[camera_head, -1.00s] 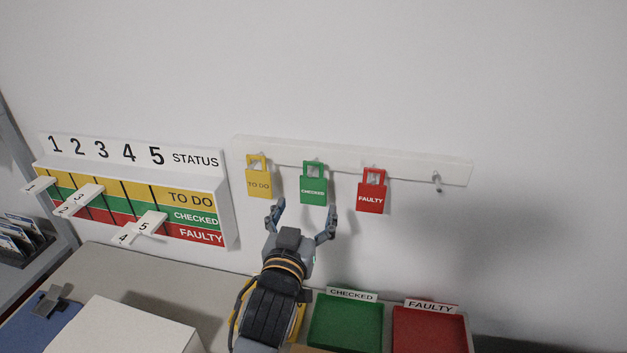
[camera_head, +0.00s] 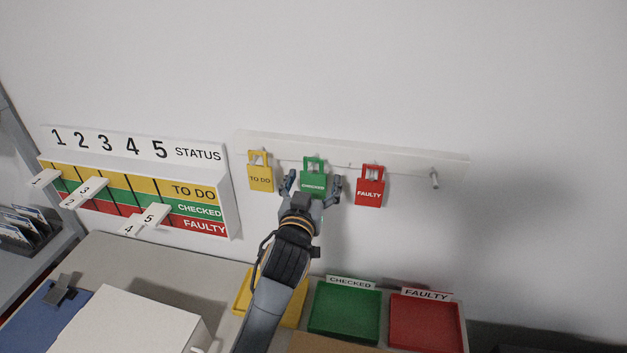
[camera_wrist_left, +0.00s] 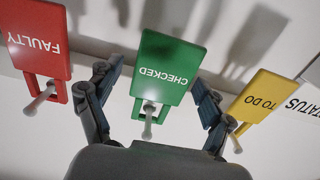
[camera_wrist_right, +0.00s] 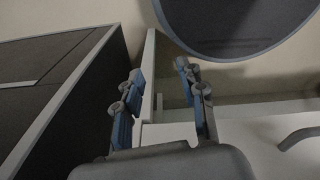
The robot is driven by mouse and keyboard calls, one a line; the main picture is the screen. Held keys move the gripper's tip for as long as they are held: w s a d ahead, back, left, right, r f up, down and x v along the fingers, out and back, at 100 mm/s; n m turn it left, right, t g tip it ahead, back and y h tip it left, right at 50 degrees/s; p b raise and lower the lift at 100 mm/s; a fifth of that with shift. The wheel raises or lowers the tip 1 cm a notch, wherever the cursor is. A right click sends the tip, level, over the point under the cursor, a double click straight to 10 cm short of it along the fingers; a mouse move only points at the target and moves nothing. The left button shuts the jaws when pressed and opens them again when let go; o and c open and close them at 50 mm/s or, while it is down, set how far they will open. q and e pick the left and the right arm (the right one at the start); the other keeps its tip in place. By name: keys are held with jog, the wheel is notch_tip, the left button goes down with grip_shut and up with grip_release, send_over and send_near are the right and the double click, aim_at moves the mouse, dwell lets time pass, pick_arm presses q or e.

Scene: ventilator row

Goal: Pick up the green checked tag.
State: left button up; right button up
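The green checked tag (camera_head: 313,183) hangs from a peg on the white wall rail (camera_head: 400,163), between a yellow "TO DO" tag (camera_head: 260,177) and a red "FAULTY" tag (camera_head: 369,191). My left gripper (camera_head: 313,183) is open, with one finger on each side of the green tag. In the left wrist view the green tag (camera_wrist_left: 165,70) lies between the spread fingers (camera_wrist_left: 152,88), with a gap on both sides. My right gripper (camera_wrist_right: 162,95) shows only in its own wrist view. It is open and empty, away from the tags.
A status board (camera_head: 135,185) with numbered white markers is on the wall at left. A green "CHECKED" tray (camera_head: 345,312), a red "FAULTY" tray (camera_head: 427,322) and a partly hidden yellow tray (camera_head: 241,290) sit below. A free peg (camera_head: 434,180) is at the rail's right end.

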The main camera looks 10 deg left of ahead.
pick_arm(q)
jog(key=c, duration=0.9)
jog(key=shift+r, duration=0.15)
jog(key=shift+c, duration=0.2)
